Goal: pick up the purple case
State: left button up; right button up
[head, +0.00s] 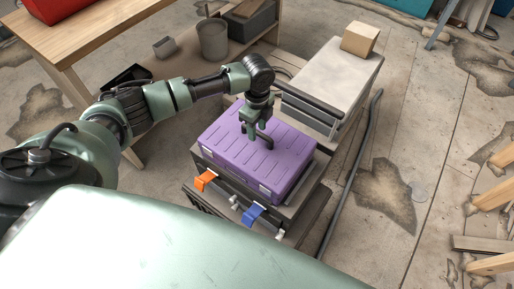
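The purple case (237,150) lies flat on top of a dark drawer unit (224,184) in the middle of the head view. A dark handle stands up from its lid. My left gripper (254,137) points down over the case from the far side, with its fingers at the handle. The fingers are too small to show whether they are closed on the handle. The case appears to rest on the unit. My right gripper is not in view.
An orange clip (205,180) and a blue clip (252,214) stick out at the unit's front. Behind stands a grey-topped cabinet (335,80) with a cardboard-coloured box (360,39). A wooden table (95,40) is at upper left. A dark hose runs along the floor at right.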

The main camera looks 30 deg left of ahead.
pick_arm(q)
grip_shut()
dwell(1.1)
jog(key=shift+w+r, duration=0.1)
jog(key=shift+w, duration=0.05)
